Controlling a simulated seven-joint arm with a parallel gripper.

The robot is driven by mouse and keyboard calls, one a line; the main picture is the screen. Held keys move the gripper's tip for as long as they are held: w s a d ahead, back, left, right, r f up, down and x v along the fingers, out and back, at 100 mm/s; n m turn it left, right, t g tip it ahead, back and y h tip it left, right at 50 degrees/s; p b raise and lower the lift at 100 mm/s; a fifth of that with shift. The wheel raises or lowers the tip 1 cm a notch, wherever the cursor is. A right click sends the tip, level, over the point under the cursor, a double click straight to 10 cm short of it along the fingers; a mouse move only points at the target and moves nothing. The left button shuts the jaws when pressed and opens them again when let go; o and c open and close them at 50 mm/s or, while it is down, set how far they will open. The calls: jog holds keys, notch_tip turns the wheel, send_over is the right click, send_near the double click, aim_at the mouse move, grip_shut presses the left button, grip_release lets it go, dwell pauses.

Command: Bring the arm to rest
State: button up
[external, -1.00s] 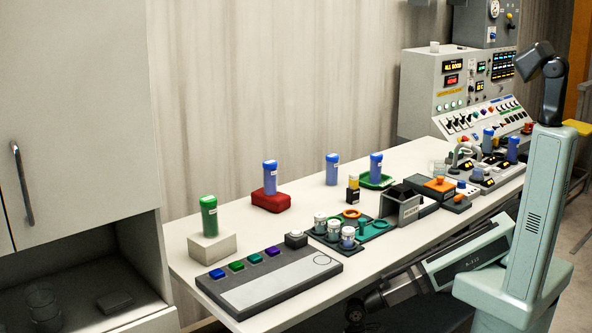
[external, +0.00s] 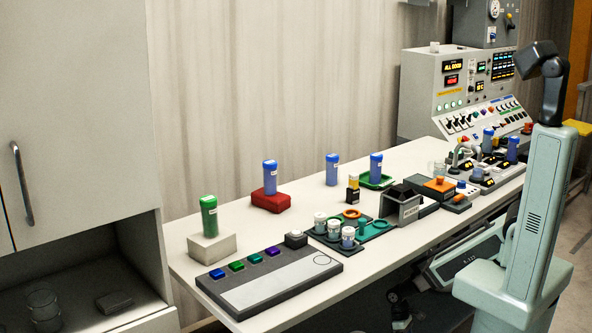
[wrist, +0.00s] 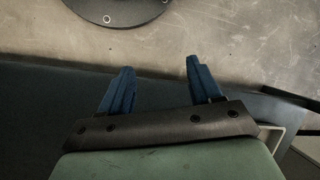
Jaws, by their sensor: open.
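My gripper (wrist: 158,80) shows in the wrist view with its two blue fingers apart and nothing between them. Past the fingertips is a worn grey surface with part of a dark round plate (wrist: 115,10) at the top edge. The gripper itself is hidden or too dark to make out there.
On the bench stand a green-capped vial (external: 209,215) on a pale block, a blue vial (external: 270,177) on a red block, more blue vials, a button panel (external: 275,285) and a rack of jars (external: 347,235). A control console (external: 460,95) stands at the back right.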

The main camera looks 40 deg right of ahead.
jog(key=s+d+m+g, duration=0.1)
jog(key=s+d+m, duration=0.1)
jog(key=s+d, duration=0.2)
jog(key=s+d+m, duration=0.2)
jog(key=s+d, duration=0.1)
jog(key=d, duration=0.8)
jog(key=shift+s+g+h, duration=0.3)
jog(key=shift+s+g, duration=0.05)
jog(key=shift+g, duration=0.05)
